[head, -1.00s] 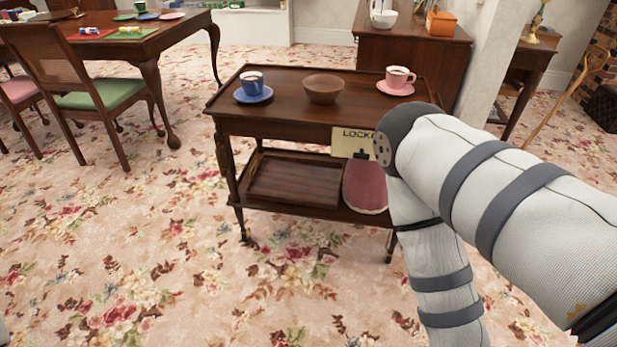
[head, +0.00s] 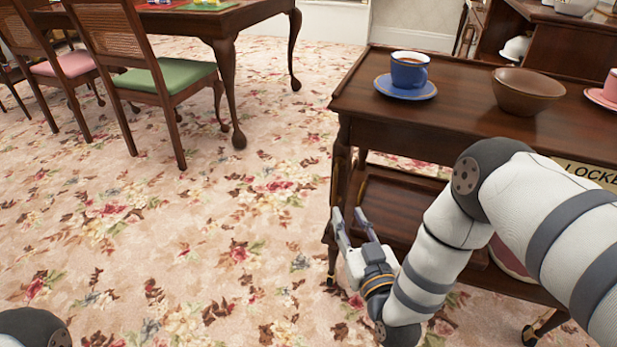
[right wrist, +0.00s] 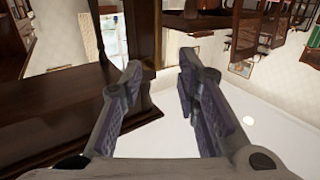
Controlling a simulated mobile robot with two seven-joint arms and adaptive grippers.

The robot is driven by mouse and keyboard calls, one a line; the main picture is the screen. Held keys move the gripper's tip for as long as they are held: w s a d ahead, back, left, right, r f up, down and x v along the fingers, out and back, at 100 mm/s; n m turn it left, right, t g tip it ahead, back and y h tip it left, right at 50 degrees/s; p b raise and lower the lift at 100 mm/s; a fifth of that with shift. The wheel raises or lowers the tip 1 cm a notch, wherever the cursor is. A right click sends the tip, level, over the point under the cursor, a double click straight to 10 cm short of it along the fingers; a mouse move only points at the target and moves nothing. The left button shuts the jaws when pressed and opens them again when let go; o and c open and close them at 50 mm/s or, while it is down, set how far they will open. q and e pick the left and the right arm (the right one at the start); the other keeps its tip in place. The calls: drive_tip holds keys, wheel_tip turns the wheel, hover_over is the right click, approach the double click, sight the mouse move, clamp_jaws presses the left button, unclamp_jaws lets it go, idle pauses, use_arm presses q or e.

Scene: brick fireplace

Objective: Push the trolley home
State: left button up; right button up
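The dark wooden trolley (head: 455,88) stands at the right in the head view, with its right side cut off. A blue cup (head: 409,70) on a blue saucer (head: 405,91), a brown bowl (head: 527,92) and part of a pink cup (head: 611,84) are on its top. My right gripper (head: 349,214) is open and empty, low beside the trolley's near left leg; I cannot tell if it touches. In the right wrist view its fingers (right wrist: 158,85) are spread, with dark wood at the left. My left gripper is out of view.
A dining table (head: 200,20) and a green-seated chair (head: 165,82) stand back left. A dark cabinet (head: 560,45) is behind the trolley. The floral carpet (head: 150,240) is clear at left and front.

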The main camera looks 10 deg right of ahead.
sight(336, 184)
drive_tip(key=w+b, duration=0.1)
drive_tip(key=w, duration=0.4)
drive_tip(key=w+b, duration=0.2)
drive_tip(key=w, duration=0.4)
drive_tip(key=shift+d+r, duration=0.15)
drive_tip(key=shift+w+r, duration=0.1)
drive_tip(key=shift+w, duration=0.25)
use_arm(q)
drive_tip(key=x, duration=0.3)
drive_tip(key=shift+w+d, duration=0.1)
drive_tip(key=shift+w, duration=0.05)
use_arm(e)
clamp_jaws()
